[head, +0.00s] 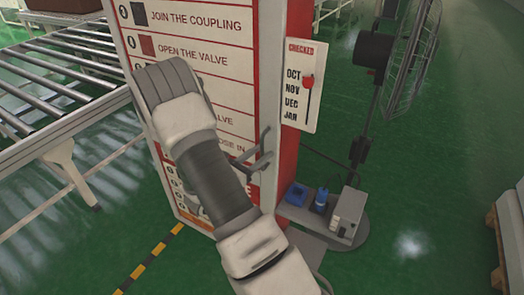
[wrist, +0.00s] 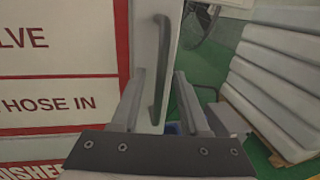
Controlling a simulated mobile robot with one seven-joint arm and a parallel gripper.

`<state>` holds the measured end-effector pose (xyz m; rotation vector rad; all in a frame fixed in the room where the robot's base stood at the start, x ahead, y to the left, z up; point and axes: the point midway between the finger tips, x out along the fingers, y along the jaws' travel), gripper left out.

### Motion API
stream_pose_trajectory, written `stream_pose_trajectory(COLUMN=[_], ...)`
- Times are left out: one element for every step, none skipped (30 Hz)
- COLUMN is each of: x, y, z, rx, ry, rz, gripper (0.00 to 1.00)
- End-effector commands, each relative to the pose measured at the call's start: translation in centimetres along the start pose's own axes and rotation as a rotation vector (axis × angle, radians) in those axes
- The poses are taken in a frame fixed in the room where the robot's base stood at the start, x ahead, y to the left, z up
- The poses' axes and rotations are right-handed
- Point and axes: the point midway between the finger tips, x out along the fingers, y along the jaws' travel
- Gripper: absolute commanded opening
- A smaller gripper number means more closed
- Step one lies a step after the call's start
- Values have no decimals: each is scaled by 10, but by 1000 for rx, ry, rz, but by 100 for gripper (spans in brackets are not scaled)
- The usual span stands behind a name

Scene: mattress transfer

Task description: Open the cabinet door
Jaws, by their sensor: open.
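The cabinet (head: 205,20) is a tall white and red box printed with numbered instructions. It stands upright in the middle of the head view, partly hidden behind my arm. In the wrist view, a dark grey vertical bar handle (wrist: 161,50) is fixed to a pale panel (wrist: 143,40) at the right of the printed face (wrist: 60,60). My gripper (wrist: 160,85) is open, with one finger on each side of the handle's line. Contact with the handle cannot be told. In the head view my gripper (head: 265,150) is close to the cabinet's edge. I see no door gap.
A roller conveyor (head: 60,75) stands at the left. A fan (head: 375,50) on a stand is behind right, with a low base (head: 325,220) carrying small blue and white items. Stacked pale slabs (wrist: 270,75) on a pallet are at the right. Green floor is open at lower right.

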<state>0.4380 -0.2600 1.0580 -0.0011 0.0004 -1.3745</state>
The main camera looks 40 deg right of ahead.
Motion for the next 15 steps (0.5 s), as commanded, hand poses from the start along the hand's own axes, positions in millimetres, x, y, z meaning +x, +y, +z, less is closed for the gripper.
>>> stream_pose_trajectory(x=[4, 6, 8, 8, 9, 10, 10, 10, 10, 10, 10, 10, 9, 9, 9], y=[-1, 0, 0, 0, 0, 0, 0, 0, 0, 0, 0, 0, 0, 0, 0], z=[0, 0, 0, 0, 0, 0, 0, 0, 0, 0, 0, 0, 0, 0, 0], rx=[-1, -1, -1, -1, -1, -1, -1, -1, -1, -1, -1, -1, -1, -1, -1], ry=[0, 0, 0, 0, 0, 0, 0, 0, 0, 0, 0, 0, 0, 0, 0], rz=[-2, -1, 0, 0, 0, 0, 0, 0, 0, 0, 0, 0, 0, 0, 0], gripper=[45, 45, 45, 45, 45, 45, 45, 45, 45, 45, 45, 45, 39, 34, 27])
